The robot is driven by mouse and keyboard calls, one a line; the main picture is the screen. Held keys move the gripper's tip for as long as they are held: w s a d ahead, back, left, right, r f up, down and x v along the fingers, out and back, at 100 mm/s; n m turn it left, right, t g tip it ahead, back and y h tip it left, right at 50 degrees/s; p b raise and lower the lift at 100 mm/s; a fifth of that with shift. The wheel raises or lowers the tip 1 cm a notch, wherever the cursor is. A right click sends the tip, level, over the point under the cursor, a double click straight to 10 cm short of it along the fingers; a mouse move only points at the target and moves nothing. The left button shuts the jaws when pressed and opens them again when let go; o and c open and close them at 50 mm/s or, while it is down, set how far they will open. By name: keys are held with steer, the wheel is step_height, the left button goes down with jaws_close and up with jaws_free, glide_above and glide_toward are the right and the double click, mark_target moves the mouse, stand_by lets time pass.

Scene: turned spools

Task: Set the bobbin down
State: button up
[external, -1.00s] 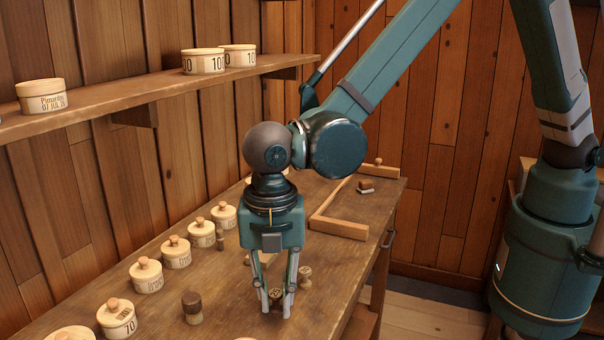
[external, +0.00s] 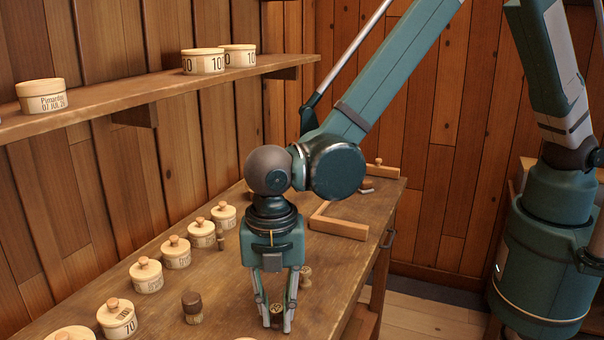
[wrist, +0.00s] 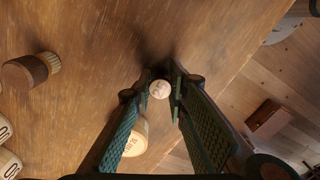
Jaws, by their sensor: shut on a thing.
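The bobbin (external: 277,312) is a small turned wooden piece with a pale round end, held upright between the fingertips of my gripper (external: 277,324). In the wrist view, a small pale round end (wrist: 159,89) sits between the two fingertips (wrist: 165,88). The gripper is shut on it, low over the front part of the workbench. The fingers hide its sides, and I cannot tell whether its base touches the wood.
The workbench (external: 235,290) has bare wood around the gripper. Lidded pots (external: 147,276) line the wall side. A wooden rail (external: 338,228) lies farther back; the bench edge is right.

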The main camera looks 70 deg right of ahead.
mark_target(276, 307)
steer(key=o, duration=0.7)
steer(key=shift+f, duration=0.1)
steer(key=shift+c, duration=0.2)
step_height(276, 307, up, 12)
steer(key=p, duration=0.1)
steer(key=shift+r, duration=0.2)
stand_by(0.6)
stand_by(0.3)
